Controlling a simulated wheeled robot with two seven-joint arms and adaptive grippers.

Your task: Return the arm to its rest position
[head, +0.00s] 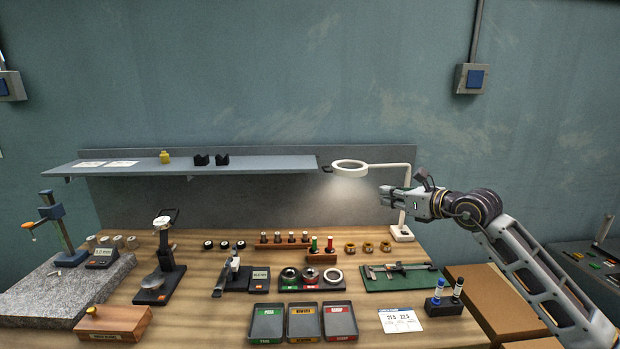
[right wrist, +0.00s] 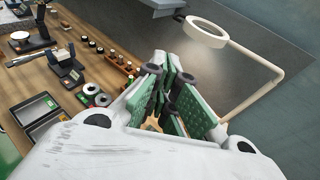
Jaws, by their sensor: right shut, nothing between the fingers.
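My right arm (head: 545,260) reaches in from the right in the head view. My right gripper (head: 388,196) is raised above the back right of the bench, just in front of the ring lamp's white post, and points left. In the right wrist view its green-padded fingers (right wrist: 172,100) are shut with nothing between them. The gripper looks apart from the bench top and its items. My left arm and gripper are not in view.
A white ring lamp (head: 350,165) stands close by the right gripper. A grey shelf (head: 240,165) runs along the back.

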